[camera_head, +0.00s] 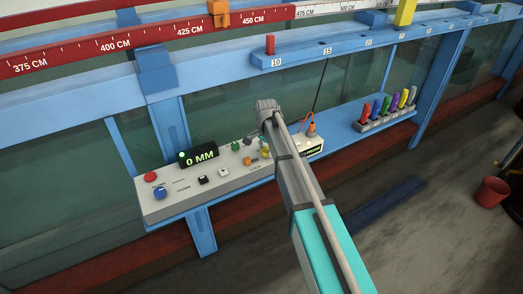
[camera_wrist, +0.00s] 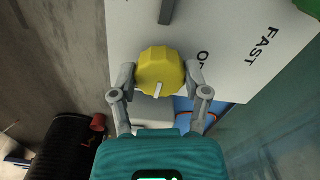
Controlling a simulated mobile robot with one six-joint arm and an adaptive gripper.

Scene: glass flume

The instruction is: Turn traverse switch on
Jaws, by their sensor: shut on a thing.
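A white control panel (camera_head: 218,184) stands on the blue ledge of the flume. In the wrist view, a yellow ribbed knob (camera_wrist: 158,66) with a white pointer mark sits on the panel, and the mark points toward the bottom of the picture. My gripper (camera_wrist: 160,80) is shut on this knob, one finger on each side. Printed labels lie right of it: "FAST" and a shorter word starting with "O", only partly readable. In the head view my arm covers part of the panel and most of the gripper. I cannot read which control is the traverse switch.
The panel also carries a display (camera_head: 199,157) reading 0 MM with a green light, a red button (camera_head: 150,176) and a blue knob (camera_head: 160,193). Several coloured pens (camera_head: 388,106) stand in a rack to the right. A red bucket (camera_head: 491,192) is on the floor.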

